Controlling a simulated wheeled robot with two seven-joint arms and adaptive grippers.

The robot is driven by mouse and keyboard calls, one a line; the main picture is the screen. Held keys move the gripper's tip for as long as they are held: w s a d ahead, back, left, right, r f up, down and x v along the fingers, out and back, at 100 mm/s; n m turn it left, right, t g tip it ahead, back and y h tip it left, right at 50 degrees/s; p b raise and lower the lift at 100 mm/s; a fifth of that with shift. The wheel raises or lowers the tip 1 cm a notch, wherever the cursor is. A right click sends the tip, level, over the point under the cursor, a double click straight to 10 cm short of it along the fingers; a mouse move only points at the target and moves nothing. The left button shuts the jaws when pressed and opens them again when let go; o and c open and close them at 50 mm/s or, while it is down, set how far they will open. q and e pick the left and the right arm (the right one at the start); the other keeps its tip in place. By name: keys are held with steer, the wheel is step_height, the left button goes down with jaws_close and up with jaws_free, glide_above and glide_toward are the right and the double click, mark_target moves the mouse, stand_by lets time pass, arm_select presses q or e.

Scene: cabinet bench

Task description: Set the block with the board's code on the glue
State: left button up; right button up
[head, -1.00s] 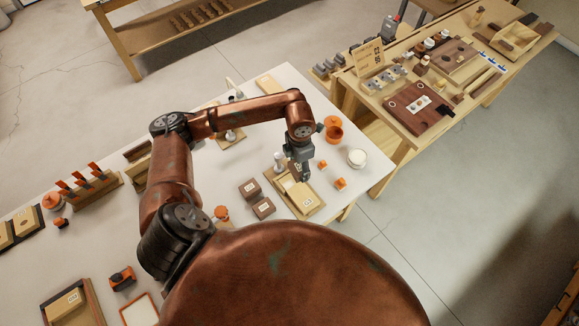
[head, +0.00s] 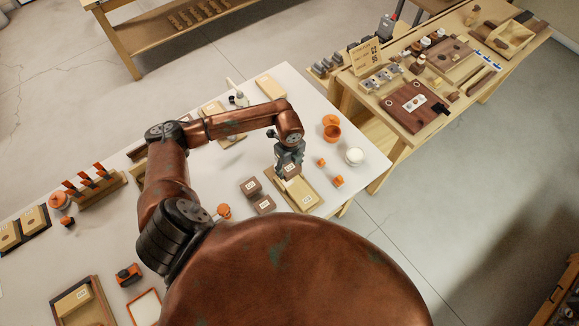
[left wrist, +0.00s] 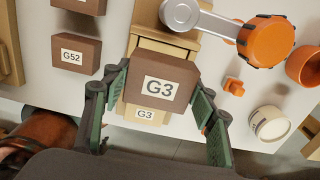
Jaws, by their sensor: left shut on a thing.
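My left gripper (head: 289,168) is shut on a dark brown block (left wrist: 160,82) with a white label reading G3. In the left wrist view the board (left wrist: 146,123) shows a smaller label, also G3, just below the block. The block covers part of the board, and I cannot tell whether they touch. No glue is visible; that part of the board is hidden. Another brown block (left wrist: 75,54), labelled G52, lies to the left. My right gripper is not in view.
Two brown blocks (head: 264,204) lie left of the board. An orange cup (head: 331,133), a round white-topped jar (head: 354,156) and small orange pieces (head: 338,181) stand to its right. A grey arm with an orange knob (left wrist: 265,40) is close beyond the held block.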

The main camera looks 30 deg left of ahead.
arm_select(q)
steer(key=shift+f+b, duration=1.6)
steer(key=shift+f, duration=0.7)
steer(key=shift+f, duration=0.5)
stand_by(1.5)
steer(key=o, duration=1.3)
steer(key=o, duration=0.4)
steer(key=shift+r, duration=0.15)
